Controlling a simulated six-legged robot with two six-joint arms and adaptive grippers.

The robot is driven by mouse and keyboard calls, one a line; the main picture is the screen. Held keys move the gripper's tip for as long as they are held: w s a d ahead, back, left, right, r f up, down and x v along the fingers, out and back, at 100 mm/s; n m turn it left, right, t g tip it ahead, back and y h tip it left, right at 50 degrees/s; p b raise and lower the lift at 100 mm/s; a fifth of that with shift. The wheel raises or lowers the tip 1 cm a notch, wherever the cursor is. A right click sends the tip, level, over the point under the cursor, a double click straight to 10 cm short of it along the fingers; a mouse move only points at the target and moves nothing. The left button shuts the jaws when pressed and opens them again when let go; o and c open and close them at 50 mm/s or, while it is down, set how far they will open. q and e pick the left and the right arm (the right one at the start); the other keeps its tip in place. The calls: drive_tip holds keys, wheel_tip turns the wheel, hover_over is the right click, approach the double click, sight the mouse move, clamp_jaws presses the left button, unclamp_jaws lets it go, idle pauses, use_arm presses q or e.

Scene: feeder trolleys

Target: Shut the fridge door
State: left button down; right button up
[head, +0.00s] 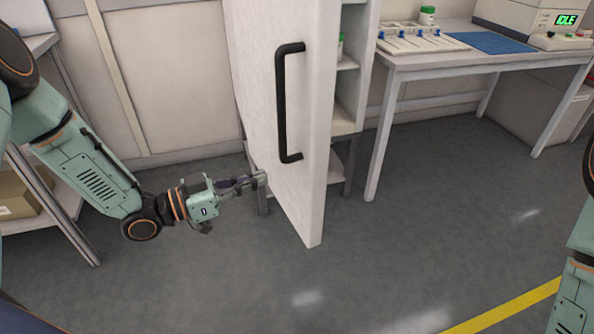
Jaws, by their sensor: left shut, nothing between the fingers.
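The white fridge door (255,75) stands open towards me, with a black vertical bar handle (285,105) on its face. Behind it, part of the fridge's shelved inside (349,80) shows to the right of the door edge. My left gripper (262,178) is shut and empty, low at the left side of the door, below and left of the handle. Its tips are at or very near the door's surface; I cannot tell if they touch. My right arm shows only in part at the right edge, and its gripper is out of view.
A work table (455,62) stands at the right with a blue mat (487,42), a pale rack (420,38) and a machine reading IDLE (535,20). A shelf at the left holds a cardboard box (14,195). The grey floor is clear, with a yellow line (508,307).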

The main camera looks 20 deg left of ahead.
sight(309, 162)
use_arm(q)
drive_tip(key=b+x, duration=0.3)
drive_tip(key=x, duration=0.5)
drive_tip(key=shift+w+d, duration=0.1)
drive_tip(key=shift+w+d+r+b, duration=0.1)
drive_tip(key=shift+w+d+b, duration=0.1)
drive_tip(key=shift+d+b, duration=0.15)
drive_tip(key=shift+w, duration=0.15)
